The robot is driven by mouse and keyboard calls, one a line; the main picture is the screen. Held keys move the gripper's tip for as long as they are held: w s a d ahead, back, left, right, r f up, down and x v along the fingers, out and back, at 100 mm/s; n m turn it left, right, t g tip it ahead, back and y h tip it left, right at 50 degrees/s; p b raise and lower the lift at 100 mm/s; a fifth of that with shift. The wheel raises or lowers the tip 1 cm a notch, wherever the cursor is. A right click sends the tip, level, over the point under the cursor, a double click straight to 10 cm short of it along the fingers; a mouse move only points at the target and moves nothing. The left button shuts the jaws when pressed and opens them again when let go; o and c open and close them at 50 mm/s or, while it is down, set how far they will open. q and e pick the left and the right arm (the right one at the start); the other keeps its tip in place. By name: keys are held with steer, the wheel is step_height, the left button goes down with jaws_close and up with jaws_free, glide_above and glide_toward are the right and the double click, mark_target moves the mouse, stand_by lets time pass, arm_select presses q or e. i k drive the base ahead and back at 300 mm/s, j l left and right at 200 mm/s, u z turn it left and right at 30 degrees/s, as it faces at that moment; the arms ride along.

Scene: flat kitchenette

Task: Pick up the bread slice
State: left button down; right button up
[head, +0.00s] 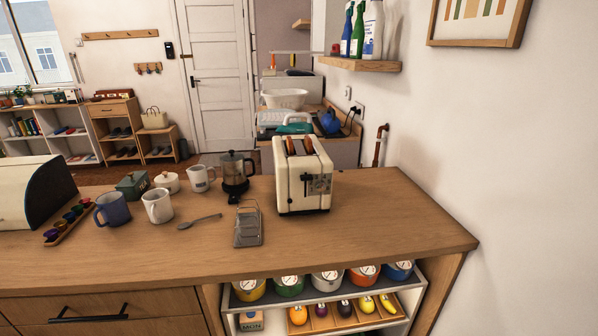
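A cream toaster (303,180) stands on the wooden counter, right of its middle. Two brown bread slices show in its top slots, a left bread slice (291,146) and a right bread slice (307,146), with their upper edges sticking out. The toaster's front with its lever and dial faces me. A grey metal toast rack (248,226) stands on the counter to the left of the toaster and nearer to me. Neither of my grippers shows in the head view.
The wooden counter (390,225) is clear right of the toaster. Left are a French press (235,172), a spoon (200,221), a white mug (158,206), a blue mug (112,209) and a bread box (30,190). A wall shelf (360,64) holds bottles.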

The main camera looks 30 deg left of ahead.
mark_target(290, 145)
steer(key=i+j+u, duration=0.1)
steer(key=j+u, duration=0.25)
steer(key=i+j+u, duration=0.1)
steer(key=j+u, duration=0.3)
steer(key=l, duration=0.1)
